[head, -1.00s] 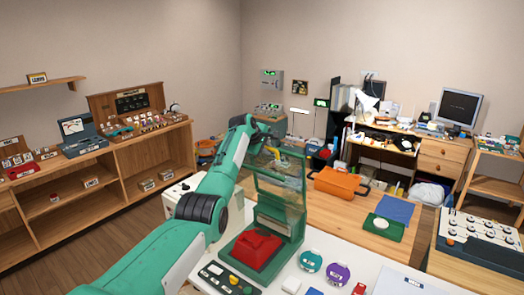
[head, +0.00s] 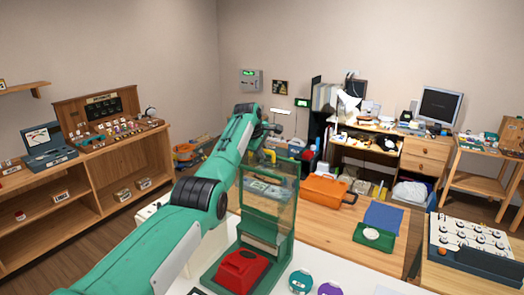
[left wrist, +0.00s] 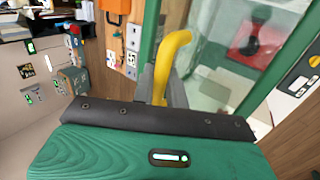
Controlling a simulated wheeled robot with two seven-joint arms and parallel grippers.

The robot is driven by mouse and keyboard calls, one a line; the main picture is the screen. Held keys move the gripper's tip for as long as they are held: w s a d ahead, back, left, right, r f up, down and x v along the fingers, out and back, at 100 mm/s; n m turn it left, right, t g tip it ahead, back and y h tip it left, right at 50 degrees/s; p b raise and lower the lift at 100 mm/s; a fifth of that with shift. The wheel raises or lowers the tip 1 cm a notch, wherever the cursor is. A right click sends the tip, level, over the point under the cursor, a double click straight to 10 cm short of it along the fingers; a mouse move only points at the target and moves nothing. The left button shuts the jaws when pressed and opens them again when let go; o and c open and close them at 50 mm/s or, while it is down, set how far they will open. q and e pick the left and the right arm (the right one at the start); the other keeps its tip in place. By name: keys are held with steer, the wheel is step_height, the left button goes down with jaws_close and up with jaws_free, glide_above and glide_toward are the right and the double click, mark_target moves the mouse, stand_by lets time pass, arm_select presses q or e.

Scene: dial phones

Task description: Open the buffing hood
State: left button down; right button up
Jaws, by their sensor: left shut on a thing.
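The buffing hood (head: 268,207) is a green frame with a clear panel on the white table, in the lower middle of the head view. A red block (head: 240,268) sits on its green base. The hood's yellow handle (head: 269,155) is near the top of the panel and shows large in the left wrist view (left wrist: 170,55). My left gripper (left wrist: 162,88) is shut on this handle; the hand hides its lower end. The clear panel stands raised above the red block. My right gripper is not in view.
An orange case (head: 325,190) and a green tray with a white round item (head: 374,236) lie on the wooden table behind. Teal (head: 301,282) and purple (head: 329,289) round items lie right of the hood. Wooden shelves (head: 95,200) stand at left.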

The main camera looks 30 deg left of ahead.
arm_select(q)
steer(key=c, duration=1.8)
jaws_free()
steer(key=shift+d+f, duration=0.1)
steer(key=shift+f, duration=0.15)
steer(key=shift+o, duration=0.2)
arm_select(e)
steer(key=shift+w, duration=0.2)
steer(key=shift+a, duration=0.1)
